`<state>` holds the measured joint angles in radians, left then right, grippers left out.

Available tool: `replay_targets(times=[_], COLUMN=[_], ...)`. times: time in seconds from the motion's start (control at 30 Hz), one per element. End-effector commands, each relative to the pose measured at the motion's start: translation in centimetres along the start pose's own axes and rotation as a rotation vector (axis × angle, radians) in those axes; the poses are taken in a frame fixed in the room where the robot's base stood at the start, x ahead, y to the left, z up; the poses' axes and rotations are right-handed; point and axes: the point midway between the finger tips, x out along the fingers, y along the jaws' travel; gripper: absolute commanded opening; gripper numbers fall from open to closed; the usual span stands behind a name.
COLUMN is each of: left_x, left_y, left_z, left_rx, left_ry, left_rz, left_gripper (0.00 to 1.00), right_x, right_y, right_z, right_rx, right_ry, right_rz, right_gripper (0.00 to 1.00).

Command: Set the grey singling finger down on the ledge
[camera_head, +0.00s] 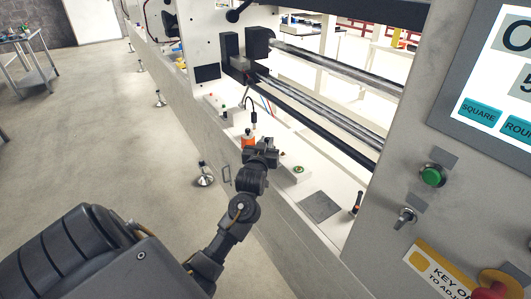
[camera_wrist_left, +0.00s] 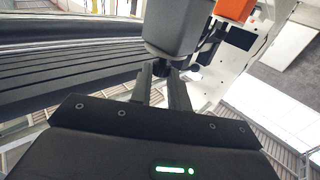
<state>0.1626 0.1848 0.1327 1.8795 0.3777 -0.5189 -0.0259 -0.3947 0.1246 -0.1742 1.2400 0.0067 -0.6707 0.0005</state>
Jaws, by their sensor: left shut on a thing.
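My left gripper (camera_head: 262,153) is over the front edge of the white ledge (camera_head: 337,178) in the head view. In the left wrist view its two fingers (camera_wrist_left: 161,82) are close together, shut at the lower end of a dark grey block, which I take to be the grey singling finger (camera_wrist_left: 174,30). The block extends beyond the fingertips, and its far end is cut off by the top of the picture. In the head view the held piece is too small and dark to tell from the gripper. My right gripper is not in view.
An orange part (camera_head: 249,141) stands just behind my left gripper. On the ledge are a small box with a green button (camera_head: 297,170), a flat grey pad (camera_head: 320,206) and a dark upright handle (camera_head: 357,203). Metal rods (camera_head: 325,110) run above. The control panel (camera_head: 440,150) stands right.

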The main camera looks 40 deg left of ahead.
Motion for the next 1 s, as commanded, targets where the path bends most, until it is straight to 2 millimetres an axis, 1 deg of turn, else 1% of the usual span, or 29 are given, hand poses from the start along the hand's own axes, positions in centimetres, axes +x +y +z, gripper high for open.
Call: replay_targets(times=[0.2, 0.27, 0.3, 0.4, 0.5, 0.87, 0.9, 1.0], left_x=[0.4, 0.8, 0.7, 0.7, 0.7, 0.7, 0.7, 0.7], left_y=[-0.2, -0.4, -0.3, -0.3, -0.3, -0.3, -0.3, -0.3], left_z=[0.5, 1.1, 1.8, 3.2, 3.8, 4.2, 4.3, 4.2], left_rx=[0.001, 0.002, 0.001, 0.001, 0.000, 0.000, 0.000, 0.000], left_ry=[0.001, 0.000, -0.003, -0.003, 0.000, 0.001, 0.000, 0.000], left_rz=[-0.001, -0.001, 0.000, -0.001, 0.000, 0.000, 0.000, 0.000], left_gripper=[0.00, 0.00, 0.00, 0.00, 0.00, 0.00, 0.19, 0.32], right_x=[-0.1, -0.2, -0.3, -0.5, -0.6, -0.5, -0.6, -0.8], right_y=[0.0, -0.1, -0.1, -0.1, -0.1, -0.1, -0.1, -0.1], right_z=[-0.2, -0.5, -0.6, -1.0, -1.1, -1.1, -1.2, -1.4], right_rx=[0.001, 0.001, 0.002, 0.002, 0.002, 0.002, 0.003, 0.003], right_ry=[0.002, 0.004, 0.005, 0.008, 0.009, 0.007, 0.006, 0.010], right_rz=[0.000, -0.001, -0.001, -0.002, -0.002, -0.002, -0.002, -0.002], right_gripper=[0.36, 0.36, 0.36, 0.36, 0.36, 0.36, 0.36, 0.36])
